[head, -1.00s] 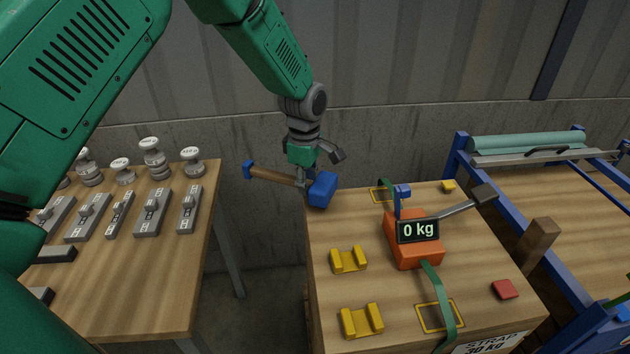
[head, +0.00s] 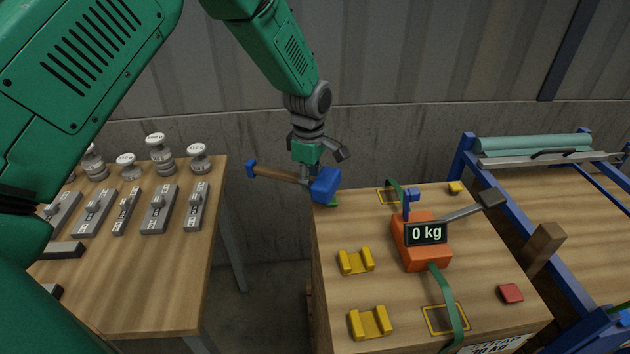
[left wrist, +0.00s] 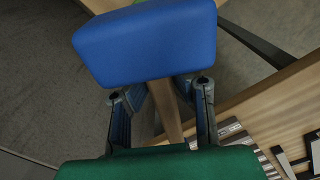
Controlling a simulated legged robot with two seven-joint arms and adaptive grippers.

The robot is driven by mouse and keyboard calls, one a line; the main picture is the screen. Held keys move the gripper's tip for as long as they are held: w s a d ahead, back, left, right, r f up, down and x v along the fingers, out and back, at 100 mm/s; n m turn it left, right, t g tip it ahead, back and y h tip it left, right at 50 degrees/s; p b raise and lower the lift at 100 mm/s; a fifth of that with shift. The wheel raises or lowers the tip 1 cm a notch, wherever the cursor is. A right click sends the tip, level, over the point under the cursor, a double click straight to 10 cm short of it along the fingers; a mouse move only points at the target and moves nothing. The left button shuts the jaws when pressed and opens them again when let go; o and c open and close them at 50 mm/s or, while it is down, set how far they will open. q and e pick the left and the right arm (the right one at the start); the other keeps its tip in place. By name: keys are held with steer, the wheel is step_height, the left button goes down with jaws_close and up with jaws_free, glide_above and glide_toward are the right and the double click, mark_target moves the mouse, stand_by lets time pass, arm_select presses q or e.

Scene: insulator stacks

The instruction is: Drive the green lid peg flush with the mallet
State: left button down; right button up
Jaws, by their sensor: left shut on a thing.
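A mallet with a blue head (head: 325,184) and brown handle (head: 276,174) is held by my left gripper (head: 306,178). The gripper is shut on the handle close to the head. In the left wrist view, the blue head (left wrist: 147,42) lies just beyond the fingers (left wrist: 163,108), with the handle between them. The head is over the back left corner of the middle table. A small green patch (head: 333,204) shows just under the head; it may be the green lid peg, mostly hidden. I cannot tell whether the head touches it. My right gripper is not in view.
The middle table (head: 340,235) carries yellow cradles (head: 356,262), an orange ratchet (head: 421,255) with a "0 kg" display and green strap, and a red block (head: 510,293). The left table (head: 130,290) holds grey weights. A blue-framed bench (head: 466,165) stands at right.

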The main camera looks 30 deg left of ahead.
mark_target(318, 176)
arm_select(q)
steer(key=shift+w+a, duration=0.1)
steer(key=shift+r, duration=0.2)
steer(key=d+r+p, duration=0.2)
steer(key=r+p, duration=0.1)
steer(key=shift+d+r, duration=0.1)
steer(key=shift+r, duration=0.45)
steer(key=shift+a+r+p, duration=0.45)
steer(key=shift+p, duration=0.3)
steer(key=shift+a+f, duration=0.15)
steer(key=shift+a, duration=0.4)
steer(key=shift+d, duration=0.6)
steer(key=shift+d+r, duration=0.2)
steer(key=shift+d, duration=0.1)
steer(key=shift+a+f, duration=0.15)
steer(key=shift+a, duration=0.6)
steer(key=shift+d, duration=0.6)
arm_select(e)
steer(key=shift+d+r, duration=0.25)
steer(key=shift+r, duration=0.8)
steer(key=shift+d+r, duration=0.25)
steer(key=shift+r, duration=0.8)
arm_select(q)
steer(key=shift+a, duration=0.1)
steer(key=shift+a, duration=0.4)
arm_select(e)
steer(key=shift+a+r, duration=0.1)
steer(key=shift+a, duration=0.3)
